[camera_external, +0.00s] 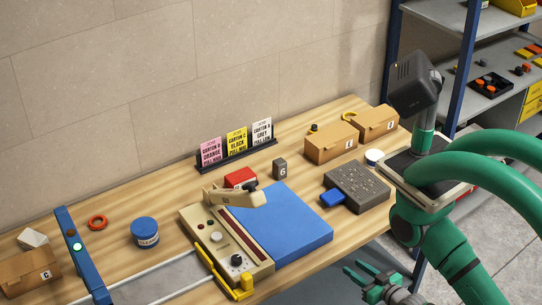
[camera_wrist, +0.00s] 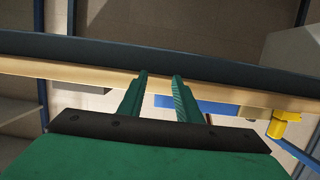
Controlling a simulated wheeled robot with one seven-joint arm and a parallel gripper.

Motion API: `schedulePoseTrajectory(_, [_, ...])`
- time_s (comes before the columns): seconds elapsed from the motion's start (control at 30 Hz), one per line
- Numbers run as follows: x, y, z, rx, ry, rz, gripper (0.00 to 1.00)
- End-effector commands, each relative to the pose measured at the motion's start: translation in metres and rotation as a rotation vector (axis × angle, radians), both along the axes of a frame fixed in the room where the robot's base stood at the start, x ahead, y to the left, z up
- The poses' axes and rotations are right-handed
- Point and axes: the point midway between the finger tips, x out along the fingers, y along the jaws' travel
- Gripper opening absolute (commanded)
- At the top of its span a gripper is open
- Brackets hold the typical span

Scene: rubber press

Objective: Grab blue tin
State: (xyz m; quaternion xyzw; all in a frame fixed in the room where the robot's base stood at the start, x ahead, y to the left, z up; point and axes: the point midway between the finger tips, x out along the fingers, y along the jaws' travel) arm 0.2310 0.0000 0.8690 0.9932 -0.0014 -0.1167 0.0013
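My gripper (camera_external: 362,277) is at the lower right of the external view, off the table's front edge and far to the right of the tin. Its two green fingers are apart with nothing between them. In the wrist view my gripper (camera_wrist: 160,76) also shows its fingers apart and empty, pointing toward the table edge. The tin is not visible in the wrist view.
The press with a beige lever (camera_external: 235,196) and blue mat (camera_external: 285,228) stands between my gripper and the tin.

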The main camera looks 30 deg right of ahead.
Motion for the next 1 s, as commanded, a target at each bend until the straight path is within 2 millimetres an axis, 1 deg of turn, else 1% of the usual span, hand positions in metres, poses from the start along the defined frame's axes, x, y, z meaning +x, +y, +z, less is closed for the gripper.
schedulePoseTrajectory(0.37, [0.0,0.0,0.0,0.0,0.0,0.0,0.31])
schedulePoseTrajectory(0.47, [0.0,0.0,0.0,0.0,0.0,0.0,0.53])
schedulePoseTrajectory(0.5, [0.0,0.0,0.0,0.0,0.0,0.0,0.62])
schedulePoseTrajectory(0.57, [-0.0001,0.0,0.0,0.0,0.0,0.0,0.77])
schedulePoseTrajectory(0.6, [-0.0001,0.0,0.0,0.0,0.0,0.0,0.86])
schedulePoseTrajectory(0.63, [-0.0001,0.0,0.0,0.0,0.0,0.0,0.89])
schedulePoseTrajectory(0.9, [0.0003,0.0006,-0.0007,-0.002,0.0,0.004,0.89])
schedulePoseTrajectory(0.97, [0.0021,0.0034,-0.0046,-0.012,0.002,0.019,0.89])
schedulePoseTrajectory(1.0, [0.004,0.0069,-0.0096,-0.026,0.005,0.039,0.89])
